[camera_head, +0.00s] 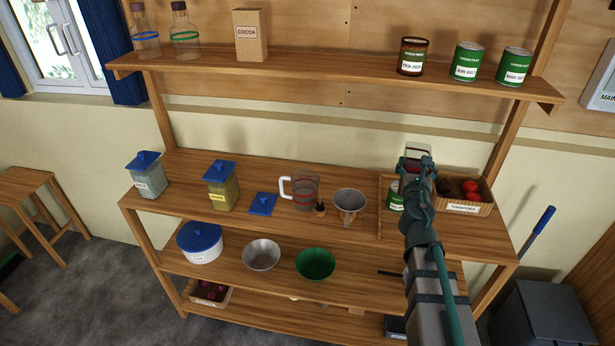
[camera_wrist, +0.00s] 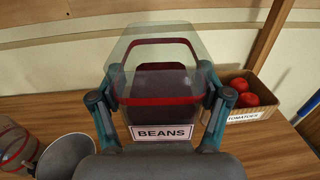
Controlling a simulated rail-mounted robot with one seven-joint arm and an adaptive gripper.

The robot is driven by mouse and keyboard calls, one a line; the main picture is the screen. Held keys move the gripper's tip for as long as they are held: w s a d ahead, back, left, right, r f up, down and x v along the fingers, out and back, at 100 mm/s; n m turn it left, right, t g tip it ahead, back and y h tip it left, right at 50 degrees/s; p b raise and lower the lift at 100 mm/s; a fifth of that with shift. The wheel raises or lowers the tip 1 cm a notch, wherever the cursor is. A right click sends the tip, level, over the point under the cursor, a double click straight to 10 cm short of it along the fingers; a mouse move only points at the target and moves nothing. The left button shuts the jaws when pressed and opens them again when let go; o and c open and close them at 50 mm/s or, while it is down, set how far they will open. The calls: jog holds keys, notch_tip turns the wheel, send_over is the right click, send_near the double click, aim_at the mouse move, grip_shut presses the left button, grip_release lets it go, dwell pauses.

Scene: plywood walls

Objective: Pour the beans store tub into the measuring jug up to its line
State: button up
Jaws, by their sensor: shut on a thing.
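The beans store tub (camera_head: 417,152) is a clear, open-topped tub at the right of the middle shelf in the head view. In the wrist view the tub (camera_wrist: 158,52) has a BEANS label, a dark red band and dark contents low inside. My gripper (camera_wrist: 156,88) is shut on the tub, one finger on each side; it also shows in the head view (camera_head: 420,172). The tub looks roughly upright. The measuring jug (camera_head: 304,193) is clear with a white handle and red lines, left of my gripper; part of it shows in the wrist view (camera_wrist: 14,145).
A grey metal funnel (camera_head: 350,203) stands between jug and arm, beside a small dark item (camera_head: 320,209). A blue lid (camera_head: 262,204) lies left of the jug. A green can (camera_head: 396,195) and tomato crate (camera_head: 466,208) flank my arm. The upper shelf (camera_head: 330,73) is overhead.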

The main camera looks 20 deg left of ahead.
jog(key=a+r+m+h+p, duration=0.1)
jog(key=a+m+h+p, duration=0.15)
jog(key=a, duration=1.45)
jog(key=a+r+m+h+p, duration=0.1)
jog(key=a+r+h+p, duration=0.15)
jog(key=a, duration=1.55)
jog(key=s+a+f+m+g+h, duration=0.1)
jog(key=s+a+f+h, duration=0.1)
jog(key=a, duration=0.5)
jog(key=s+a+f+m+g+h+p, duration=0.1)
jog(key=s+a+f+m+h, duration=0.1)
jog(key=a, duration=0.5)
notch_tip(320, 180, down, 3)
jog(key=s+h, duration=0.1)
jog(key=s, duration=0.1)
jog(key=shift+s+a+h, duration=0.3)
jog(key=shift+s+a, duration=0.05)
jog(key=shift+s, duration=0.05)
jog(key=shift+d+m, duration=0.1)
jog(key=shift+m, duration=0.25)
